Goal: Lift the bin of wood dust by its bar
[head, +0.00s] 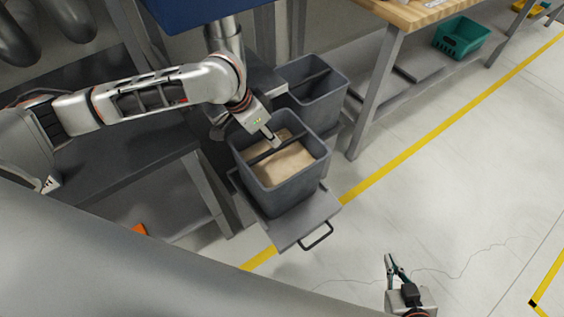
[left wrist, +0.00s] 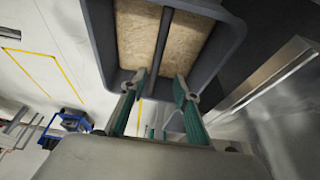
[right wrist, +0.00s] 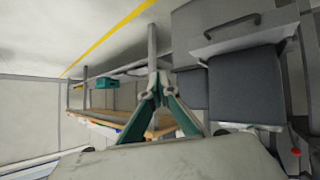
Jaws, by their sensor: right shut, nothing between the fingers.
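The grey bin (head: 275,192) stands in the middle of the head view, with light brown wood dust (head: 285,166) inside. Its dark bar (head: 264,151) runs across the opening, and also shows in the left wrist view (left wrist: 164,42). My left gripper (head: 274,142) points down over the bin at the bar. In the left wrist view its fingers (left wrist: 161,84) are open and apart, with the bar lined up between them; I cannot tell whether they are around it or short of it. My right gripper (head: 391,264) is shut and empty, well away from the bin at the lower right.
The bin rests on a grey plate (head: 298,230) with a handle (head: 317,238). A second grey bin (head: 315,100) stands behind it. A wooden-topped bench (head: 420,12) with a green crate (head: 460,38) is at the upper right. The floor to the right is open.

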